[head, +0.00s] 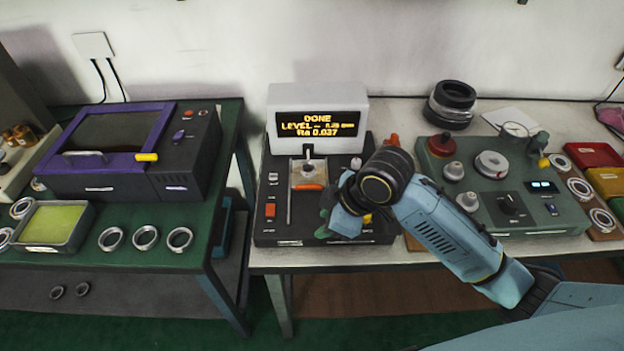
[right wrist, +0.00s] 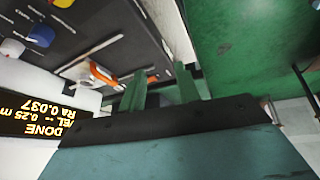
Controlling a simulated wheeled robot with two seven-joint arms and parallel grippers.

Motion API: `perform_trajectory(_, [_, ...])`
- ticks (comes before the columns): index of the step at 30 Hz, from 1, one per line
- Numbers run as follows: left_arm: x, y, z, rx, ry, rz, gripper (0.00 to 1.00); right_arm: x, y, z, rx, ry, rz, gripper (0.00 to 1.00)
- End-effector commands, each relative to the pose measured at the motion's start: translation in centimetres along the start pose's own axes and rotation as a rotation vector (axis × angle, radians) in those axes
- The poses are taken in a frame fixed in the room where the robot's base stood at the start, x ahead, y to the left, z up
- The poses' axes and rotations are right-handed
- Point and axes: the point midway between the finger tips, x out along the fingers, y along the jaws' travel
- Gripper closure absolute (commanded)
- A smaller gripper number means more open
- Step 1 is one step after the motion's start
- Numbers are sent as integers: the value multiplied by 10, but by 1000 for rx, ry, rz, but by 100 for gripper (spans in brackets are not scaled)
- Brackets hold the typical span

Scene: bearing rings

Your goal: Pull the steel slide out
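The steel slide (head: 306,170) sits in the dark measuring device (head: 268,236), below its display, with an orange handle (head: 309,187) at its front. The orange handle also shows in the right wrist view (right wrist: 103,76), left of the fingers. My right gripper (head: 326,213) is over the front right part of the device, to the right of and nearer than the handle. In the right wrist view its two green fingers (right wrist: 161,80) stand apart with nothing held between them. They do not touch the handle. My left gripper is not in view.
The display (head: 318,124) reads DONE. A green control box (head: 545,215) stands to the right. A green table (head: 205,215) with a purple-framed machine (head: 105,140), several rings and a tray (head: 52,227) is at left, beyond a gap.

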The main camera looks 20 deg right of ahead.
Motion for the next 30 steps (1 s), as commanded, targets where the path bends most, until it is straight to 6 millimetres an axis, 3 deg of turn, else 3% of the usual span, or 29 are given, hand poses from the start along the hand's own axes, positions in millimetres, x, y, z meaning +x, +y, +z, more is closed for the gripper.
perform_trajectory(1, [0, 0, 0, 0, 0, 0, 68, -8, 24, -9, -64, -6, 4, 67])
perform_trajectory(6, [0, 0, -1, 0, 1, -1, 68, -34, 76, -28, -208, -23, -17, 67])
perform_trajectory(10, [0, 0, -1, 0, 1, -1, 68, -54, 105, -35, -262, -28, -24, 67])
perform_trajectory(15, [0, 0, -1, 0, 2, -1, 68, -65, 120, -39, -287, -28, -29, 67])
perform_trajectory(20, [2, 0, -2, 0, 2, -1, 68, -51, 121, -38, -290, -28, -33, 67])
perform_trajectory(30, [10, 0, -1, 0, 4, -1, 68, 19, 118, -36, -289, -28, -32, 67])
